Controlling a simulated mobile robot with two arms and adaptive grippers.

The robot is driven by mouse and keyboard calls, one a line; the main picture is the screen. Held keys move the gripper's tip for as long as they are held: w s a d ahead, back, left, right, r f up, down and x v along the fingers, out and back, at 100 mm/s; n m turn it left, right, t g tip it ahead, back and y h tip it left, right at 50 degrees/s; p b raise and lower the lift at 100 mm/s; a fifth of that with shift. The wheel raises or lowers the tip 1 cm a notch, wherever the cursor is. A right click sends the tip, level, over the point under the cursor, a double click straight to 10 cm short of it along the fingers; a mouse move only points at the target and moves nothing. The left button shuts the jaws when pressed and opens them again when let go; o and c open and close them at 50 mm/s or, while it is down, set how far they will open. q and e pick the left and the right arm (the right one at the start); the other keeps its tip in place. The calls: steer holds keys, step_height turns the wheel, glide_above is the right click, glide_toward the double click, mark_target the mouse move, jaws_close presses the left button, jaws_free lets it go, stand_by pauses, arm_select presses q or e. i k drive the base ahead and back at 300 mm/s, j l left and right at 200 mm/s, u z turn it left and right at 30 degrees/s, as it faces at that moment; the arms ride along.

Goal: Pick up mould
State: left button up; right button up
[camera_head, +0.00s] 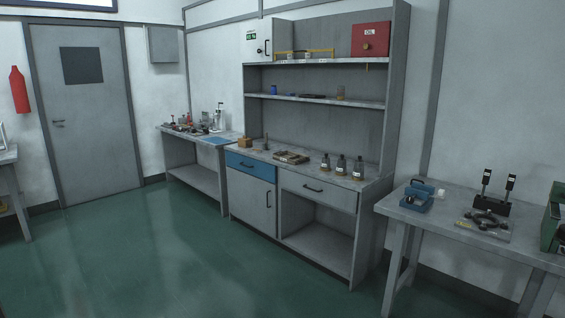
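Neither of my grippers shows in the head view. I cannot tell for sure which thing is the mould. On the grey table (387,204) at the right stand a small blue device (416,200) and a dark fixture with two upright black-topped posts (496,192). A flat plate with dark round parts (484,224) lies in front of the posts. On the workbench in the middle lies a shallow tray (291,157) with small items too small to make out.
Three dark bottles (341,165) stand on the cabinet workbench (330,255). A side bench (193,176) at the left holds several small items. A red OIL box (371,40) sits on the upper shelf. The green floor (150,250) in front is clear.

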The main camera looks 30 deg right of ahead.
mark_target(358, 173)
steer(key=z, duration=0.35)
steer(key=i+z, duration=0.25)
steer(key=z, duration=0.2)
steer(key=i+j+z, duration=0.2)
steer(key=z, duration=0.2)
steer(key=i+j+z, duration=0.2)
steer(key=z, duration=0.25)
steer(key=i+j, duration=0.3)
steer(key=i+j+z, duration=0.15)
steer(key=i+j, duration=0.15)
steer(key=j, duration=0.15)
steer(key=i+j, duration=0.3)
steer(key=i+j+z, duration=0.15)
steer(key=j, duration=0.4)
steer(key=i+j, duration=0.35)
